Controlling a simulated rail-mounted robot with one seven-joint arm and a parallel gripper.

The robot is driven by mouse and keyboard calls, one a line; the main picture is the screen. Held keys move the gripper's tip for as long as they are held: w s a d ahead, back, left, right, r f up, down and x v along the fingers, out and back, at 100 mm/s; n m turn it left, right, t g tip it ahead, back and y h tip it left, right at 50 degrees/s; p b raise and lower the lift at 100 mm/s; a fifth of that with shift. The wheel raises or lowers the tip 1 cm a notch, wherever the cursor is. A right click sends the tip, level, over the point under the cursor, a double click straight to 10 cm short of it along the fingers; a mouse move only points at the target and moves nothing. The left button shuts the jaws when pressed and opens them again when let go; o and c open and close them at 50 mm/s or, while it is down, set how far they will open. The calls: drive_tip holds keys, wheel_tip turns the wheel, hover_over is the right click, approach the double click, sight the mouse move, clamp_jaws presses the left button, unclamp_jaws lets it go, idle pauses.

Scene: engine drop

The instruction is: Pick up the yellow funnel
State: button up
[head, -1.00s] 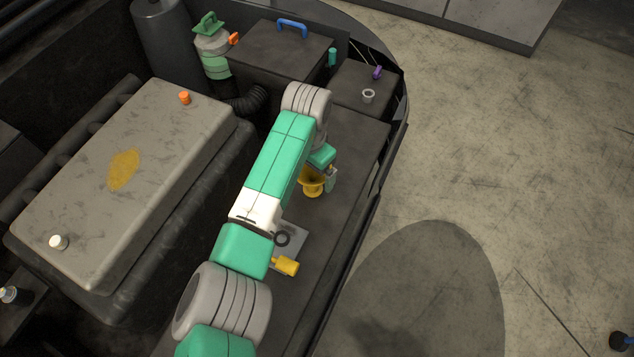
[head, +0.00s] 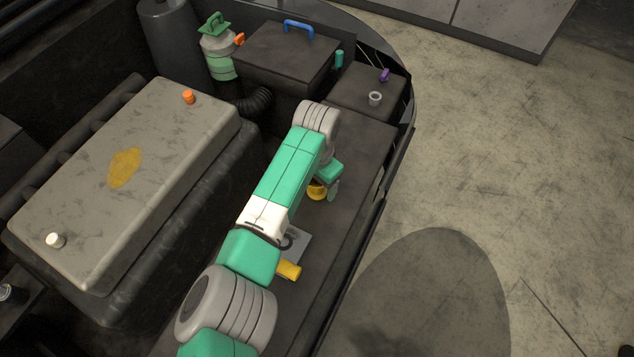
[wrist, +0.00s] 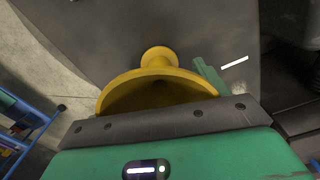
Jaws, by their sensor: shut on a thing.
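The yellow funnel (head: 317,191) shows in the head view on the dark shelf beside the engine, partly hidden by my gripper. In the wrist view the funnel (wrist: 158,88) has its wide mouth close against my gripper and its narrower end pointing away. My gripper (head: 330,186) is shut on the funnel. In the wrist view a green finger (wrist: 208,76) shows at the funnel's right side; the other finger is hidden. I cannot tell whether the funnel touches the shelf.
A yellow-handled thing (head: 289,270) lies on a grey plate near my arm. The large engine cover (head: 130,170) stands to the left. Dark boxes (head: 288,55) stand behind, one with a grey ring (head: 375,98) on top. The shelf (head: 350,165) is clear to the gripper's right.

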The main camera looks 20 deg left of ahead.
drive_tip(key=r+p, duration=0.1)
drive_tip(key=r, duration=0.1)
drive_tip(key=r+p, duration=0.1)
drive_tip(key=r, duration=0.1)
drive_tip(key=shift+s+d, duration=0.15)
drive_tip(key=shift+s, duration=0.05)
drive_tip(key=s+d+p, duration=0.1)
drive_tip(key=s+d, duration=0.2)
drive_tip(key=s, duration=0.1)
drive_tip(key=s+d+p, duration=0.2)
drive_tip(key=s+d, duration=0.1)
drive_tip(key=s, duration=0.1)
drive_tip(key=s+d+r+p, duration=0.1)
drive_tip(key=s+d+p, duration=0.1)
drive_tip(key=s+d, duration=0.1)
drive_tip(key=shift+s+d, duration=0.1)
drive_tip(key=shift+s, duration=0.65)
